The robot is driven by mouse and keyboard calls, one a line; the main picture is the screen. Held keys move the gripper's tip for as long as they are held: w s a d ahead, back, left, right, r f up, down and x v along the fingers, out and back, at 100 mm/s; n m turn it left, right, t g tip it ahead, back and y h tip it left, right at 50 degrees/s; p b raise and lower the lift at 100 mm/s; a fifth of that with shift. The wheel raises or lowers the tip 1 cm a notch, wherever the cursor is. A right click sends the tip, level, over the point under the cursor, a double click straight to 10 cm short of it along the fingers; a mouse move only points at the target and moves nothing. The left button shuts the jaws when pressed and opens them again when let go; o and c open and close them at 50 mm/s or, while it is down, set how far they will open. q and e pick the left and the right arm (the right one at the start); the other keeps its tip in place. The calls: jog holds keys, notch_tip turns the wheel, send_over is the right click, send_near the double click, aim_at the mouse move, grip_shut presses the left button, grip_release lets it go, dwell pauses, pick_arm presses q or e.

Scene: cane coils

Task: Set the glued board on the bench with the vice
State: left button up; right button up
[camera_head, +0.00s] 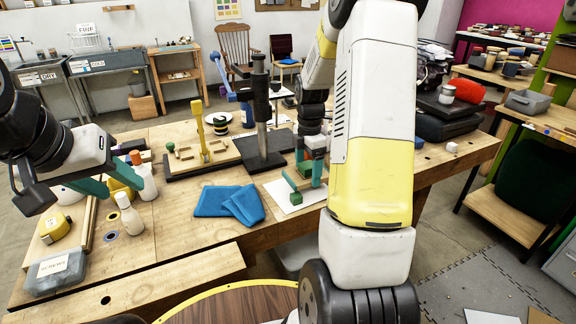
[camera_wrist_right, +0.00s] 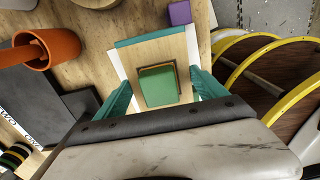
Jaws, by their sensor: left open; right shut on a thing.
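A small pale board (camera_wrist_right: 160,52) with a green block (camera_wrist_right: 158,86) on it lies between the fingers of my right gripper (camera_wrist_right: 160,88) in the right wrist view. The fingers stand at the board's two sides and are shut on it. In the head view my right gripper (camera_head: 304,183) is low over the wooden bench (camera_head: 165,235), above a white sheet (camera_head: 283,207); the green block (camera_head: 296,199) shows there. Whether the board touches the bench is unclear. My left gripper (camera_head: 116,170) is open and empty over the bench's left end. I cannot pick out the vice for certain.
Blue cloths (camera_head: 228,202) lie left of the right gripper. A dark-based stand (camera_head: 263,150) is behind it. White bottles (camera_head: 130,216) and a grey box (camera_head: 55,272) crowd the left end. An orange cup (camera_wrist_right: 62,47) and purple cube (camera_wrist_right: 180,13) stand near the board.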

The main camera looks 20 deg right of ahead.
jog(key=shift+w+a+f, duration=0.1)
jog(key=shift+w+a, duration=0.1)
jog(key=shift+w, duration=0.8)
jog(key=shift+w+f, duration=0.15)
jog(key=shift+w, duration=0.05)
jog(key=shift+f, duration=1.6)
jog(key=shift+f, duration=0.1)
jog(key=o, duration=1.4)
